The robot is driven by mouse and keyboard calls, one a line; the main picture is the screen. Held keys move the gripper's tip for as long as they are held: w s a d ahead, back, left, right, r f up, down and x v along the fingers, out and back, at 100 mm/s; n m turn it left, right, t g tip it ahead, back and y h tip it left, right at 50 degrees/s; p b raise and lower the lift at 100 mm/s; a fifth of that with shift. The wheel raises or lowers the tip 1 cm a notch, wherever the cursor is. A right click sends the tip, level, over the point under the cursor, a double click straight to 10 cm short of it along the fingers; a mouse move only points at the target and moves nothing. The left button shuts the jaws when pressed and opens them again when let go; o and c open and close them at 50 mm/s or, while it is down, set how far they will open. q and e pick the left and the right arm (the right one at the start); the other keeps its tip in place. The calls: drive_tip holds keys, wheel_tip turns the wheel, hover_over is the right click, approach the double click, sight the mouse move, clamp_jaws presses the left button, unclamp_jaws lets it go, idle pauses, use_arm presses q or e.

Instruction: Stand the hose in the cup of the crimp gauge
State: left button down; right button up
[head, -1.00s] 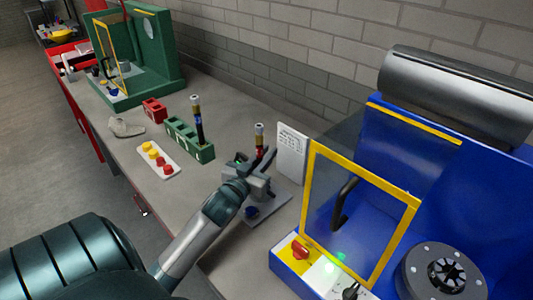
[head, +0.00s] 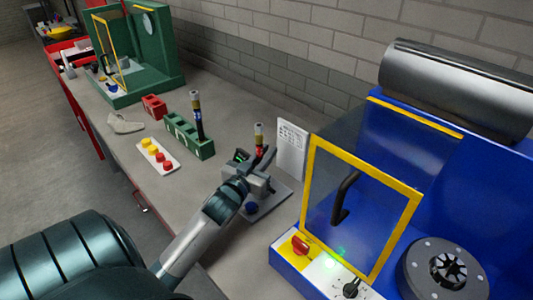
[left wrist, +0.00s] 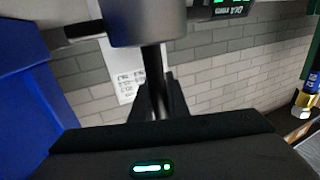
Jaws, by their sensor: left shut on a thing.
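The hose (head: 259,142) has a brass end on top and a red band, and looks about upright in the head view. My left gripper (head: 262,158) is shut on it. In the left wrist view, which is upside down, the dark hose (left wrist: 153,68) runs between the fingers to the grey cup (left wrist: 147,24). The hose's lower end is hidden at the cup; I cannot tell how deep it sits. The crimp gauge (head: 262,187), with a green display, stands on a grey plate behind my gripper, partly covered by it. My right gripper is out of view.
A blue machine (head: 455,160) with a yellow-framed guard (head: 360,205) stands close on the right. A white sign (head: 292,148) stands behind the gauge. A green rack (head: 188,138) holds another hose (head: 197,115).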

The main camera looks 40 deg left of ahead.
use_arm(q)
drive_tip(key=c, duration=1.6)
unclamp_jaws()
drive_tip(key=shift+f, duration=0.1)
drive_tip(key=shift+c, duration=0.2)
drive_tip(key=shift+s, duration=0.1)
drive_tip(key=shift+s+d+f, duration=0.1)
drive_tip(key=shift+s+d, duration=0.05)
drive_tip(key=shift+s, duration=0.35)
drive_tip(key=b+v, duration=0.4)
drive_tip(key=v, duration=1.2)
drive_tip(key=shift+s, duration=0.1)
drive_tip(key=shift+d+r, duration=0.1)
drive_tip(key=shift+r, duration=0.2)
